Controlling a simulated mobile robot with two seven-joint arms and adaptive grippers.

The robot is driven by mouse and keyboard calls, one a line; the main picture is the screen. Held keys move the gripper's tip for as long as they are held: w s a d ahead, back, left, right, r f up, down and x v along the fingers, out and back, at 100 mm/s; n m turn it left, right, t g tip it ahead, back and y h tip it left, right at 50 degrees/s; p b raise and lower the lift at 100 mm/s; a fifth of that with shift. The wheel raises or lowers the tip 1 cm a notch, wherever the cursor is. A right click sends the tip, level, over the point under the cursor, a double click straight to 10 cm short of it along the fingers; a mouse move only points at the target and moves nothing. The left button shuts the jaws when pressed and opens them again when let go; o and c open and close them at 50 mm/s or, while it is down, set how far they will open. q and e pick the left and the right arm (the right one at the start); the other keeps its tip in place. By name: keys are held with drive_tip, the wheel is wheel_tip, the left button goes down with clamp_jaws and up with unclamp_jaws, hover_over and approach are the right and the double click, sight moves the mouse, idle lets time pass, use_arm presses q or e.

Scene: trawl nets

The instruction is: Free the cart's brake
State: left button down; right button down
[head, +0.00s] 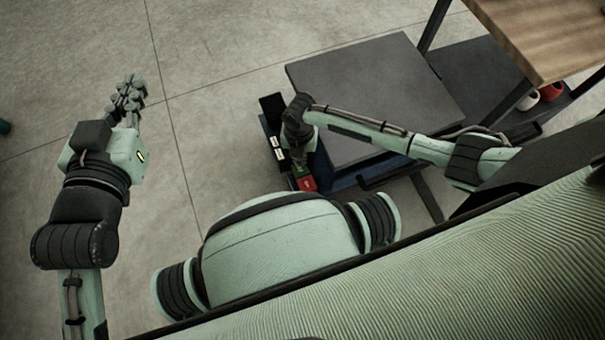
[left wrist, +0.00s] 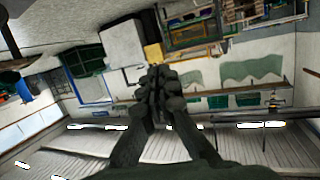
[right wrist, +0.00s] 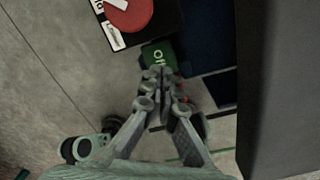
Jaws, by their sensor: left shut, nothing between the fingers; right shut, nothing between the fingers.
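The cart (head: 385,90) has a flat dark grey top and a dark blue lower frame. At its left edge, a green pedal-like piece (head: 301,171) and a red one (head: 309,184) sit side by side low down. In the right wrist view the green piece (right wrist: 158,53) carries a white mark, and the red one is mostly hidden behind the fingers. My right gripper (right wrist: 160,75) is shut and empty, its tips over the near edge of the green piece; contact cannot be told. My left gripper (head: 130,84) is shut and empty, over open floor at left.
A black box with a red disc (right wrist: 128,14) and white labels lies beyond the green piece. A wood-topped bench (head: 550,35) with a dark lower shelf and red containers (head: 551,91) stands at right. The concrete floor (head: 215,95) left of the cart is clear.

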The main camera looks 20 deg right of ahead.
drive_tip(key=shift+r+p, duration=1)
drive_tip(key=shift+p, duration=0.05)
use_arm(q)
drive_tip(key=s+a+f+n+g+y, duration=0.1)
drive_tip(key=s+a+f+g+y, duration=0.2)
drive_tip(key=s+a+f+g, duration=0.4)
wheel_tip(320, 180, down, 3)
drive_tip(key=shift+a+f+y+p, duration=0.2)
drive_tip(key=shift+a+y+p, duration=0.2)
drive_tip(key=shift+a, duration=0.85)
use_arm(e)
drive_tip(key=shift+r, duration=0.35)
drive_tip(key=shift+s, duration=0.1)
